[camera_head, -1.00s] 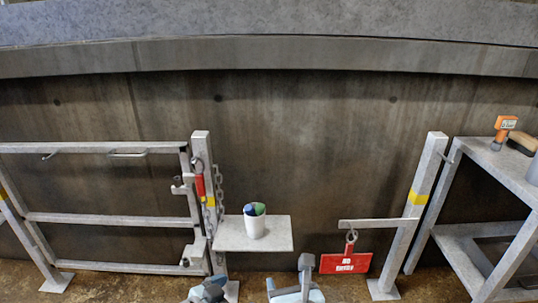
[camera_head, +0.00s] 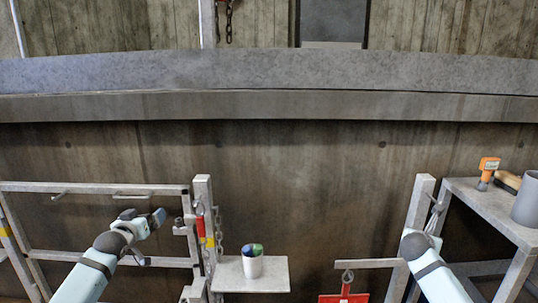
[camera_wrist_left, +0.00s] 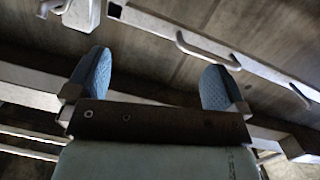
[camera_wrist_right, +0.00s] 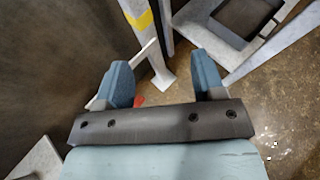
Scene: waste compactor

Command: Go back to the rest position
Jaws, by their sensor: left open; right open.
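My left gripper (camera_head: 150,237) is in front of the grey metal gate at the left in the head view. Its two blue fingers stand wide apart with nothing between them in the left wrist view (camera_wrist_left: 155,80). My right arm (camera_head: 435,270) reaches up at the lower right, beside the right-hand post. Its fingers do not show clearly there. In the right wrist view my right gripper (camera_wrist_right: 165,85) is open and empty, above the brown floor.
A white cup (camera_head: 252,267) with coloured items stands on a small shelf (camera_head: 270,284) between the posts. A red sign (camera_head: 343,298) hangs from a bar. The gate (camera_head: 95,187) stands left.

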